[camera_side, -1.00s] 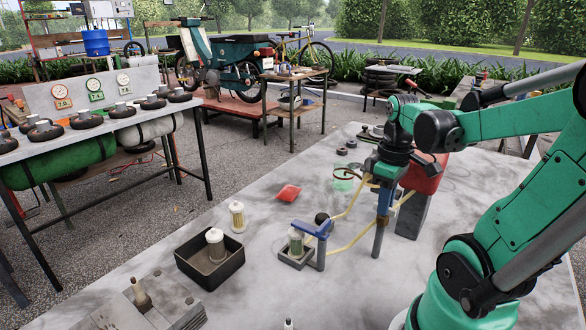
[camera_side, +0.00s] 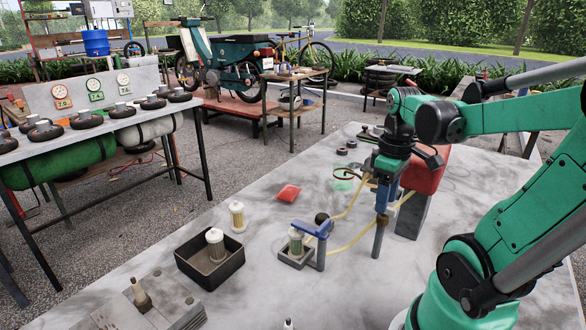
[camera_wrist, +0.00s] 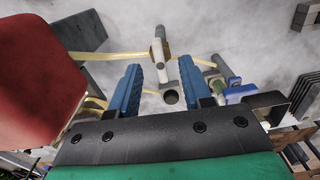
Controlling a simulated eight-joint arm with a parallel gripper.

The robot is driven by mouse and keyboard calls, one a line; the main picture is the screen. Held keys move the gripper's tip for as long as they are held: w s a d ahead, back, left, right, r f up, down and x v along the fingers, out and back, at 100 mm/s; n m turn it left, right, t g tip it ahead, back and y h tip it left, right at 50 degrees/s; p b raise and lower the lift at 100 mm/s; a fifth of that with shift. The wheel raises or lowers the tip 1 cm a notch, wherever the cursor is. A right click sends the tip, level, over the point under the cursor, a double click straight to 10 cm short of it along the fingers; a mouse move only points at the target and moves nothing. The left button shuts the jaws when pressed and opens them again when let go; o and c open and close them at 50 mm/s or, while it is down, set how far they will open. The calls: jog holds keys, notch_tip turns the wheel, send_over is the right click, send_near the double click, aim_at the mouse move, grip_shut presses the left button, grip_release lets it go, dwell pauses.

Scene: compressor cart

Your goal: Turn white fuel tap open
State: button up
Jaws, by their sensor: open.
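The white tap (camera_wrist: 158,48) shows in the wrist view between and just beyond my fingertips, with a light lever and a tan part beside it. Pale yellow hoses (camera_wrist: 120,56) run beside it. My gripper (camera_wrist: 160,66) is open, with one blue finger on each side of the tap and a gap between them. I cannot tell whether either finger touches it. In the side view my gripper (camera_side: 383,198) points down over a grey post (camera_side: 378,238) beside the red tank (camera_side: 427,170). The tap is mostly hidden there behind the fingers.
The red tank also fills the left of the wrist view (camera_wrist: 40,75). A black tray (camera_side: 210,262), a loose filter (camera_side: 237,217) and a red packet (camera_side: 288,193) lie farther left on the bench.

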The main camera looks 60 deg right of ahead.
jog(key=shift+r, duration=2.3)
jog(key=w+a+t, duration=0.1)
jog(key=w+a, duration=0.1)
jog(key=w+a+f+t, duration=0.1)
jog(key=w+a, duration=0.2)
jog(key=w+a+f+t+h, duration=0.1)
jog(key=w+a+t, duration=0.1)
jog(key=w+a, duration=0.1)
jog(key=shift+a+f+n, duration=0.2)
jog(key=shift+a+n, duration=0.05)
jog(key=shift+n, duration=0.15)
jog(key=w+a+t+y, duration=0.1)
jog(key=w+a+t, duration=0.1)
jog(key=a, duration=0.5)
jog(key=shift+w+a+f+t, duration=0.3)
jog(key=shift+w+a+t, duration=0.05)
jog(key=shift+t, duration=0.25)
